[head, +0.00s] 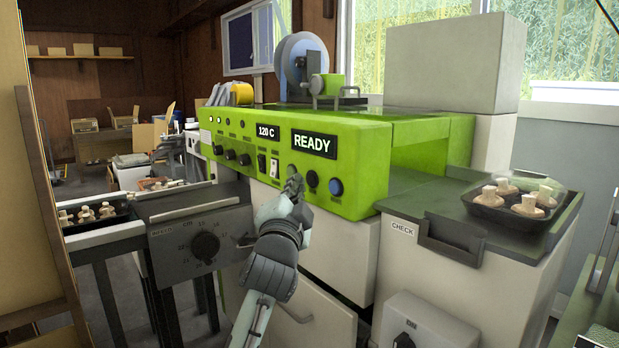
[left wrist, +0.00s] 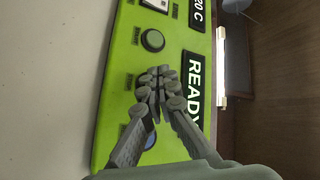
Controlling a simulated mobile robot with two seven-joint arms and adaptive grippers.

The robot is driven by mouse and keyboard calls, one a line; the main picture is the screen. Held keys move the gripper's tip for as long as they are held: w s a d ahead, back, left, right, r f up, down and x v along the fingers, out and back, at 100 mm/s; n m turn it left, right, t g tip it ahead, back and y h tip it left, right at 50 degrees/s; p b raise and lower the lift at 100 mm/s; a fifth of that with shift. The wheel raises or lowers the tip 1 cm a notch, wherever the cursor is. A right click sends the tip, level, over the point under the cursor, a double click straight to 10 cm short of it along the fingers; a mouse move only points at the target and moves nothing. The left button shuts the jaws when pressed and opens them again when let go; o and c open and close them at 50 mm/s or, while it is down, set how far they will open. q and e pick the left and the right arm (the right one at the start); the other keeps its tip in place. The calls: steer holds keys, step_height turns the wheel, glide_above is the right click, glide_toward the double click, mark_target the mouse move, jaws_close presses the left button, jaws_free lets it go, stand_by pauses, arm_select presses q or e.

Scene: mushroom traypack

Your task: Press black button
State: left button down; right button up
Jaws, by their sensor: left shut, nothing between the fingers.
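The lime-green control panel (head: 290,155) carries a black round button (head: 312,178) below the READY sign, just left of a blue button (head: 336,187). My left gripper (head: 293,180) is shut and empty, its fingertips in front of the panel just left of the black button. In the left wrist view the shut fingertips (left wrist: 155,82) are over the panel beside the READY sign (left wrist: 194,90). Whether the fingertips touch the panel I cannot tell. My right gripper is out of view.
Several knobs and a white switch (head: 262,163) sit left on the panel. A black tray of mushrooms (head: 510,220) stands on the right counter. Another mushroom tray (head: 92,228) is at the left, by a grey box with a dial (head: 205,247).

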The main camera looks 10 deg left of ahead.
arm_select(q)
steer(key=s+a+p, duration=0.1)
steer(key=s, duration=0.1)
steer(key=s+a+p, duration=0.1)
steer(key=s+a, duration=0.1)
stand_by(0.5)
steer(key=shift+f, duration=0.1)
stand_by(0.5)
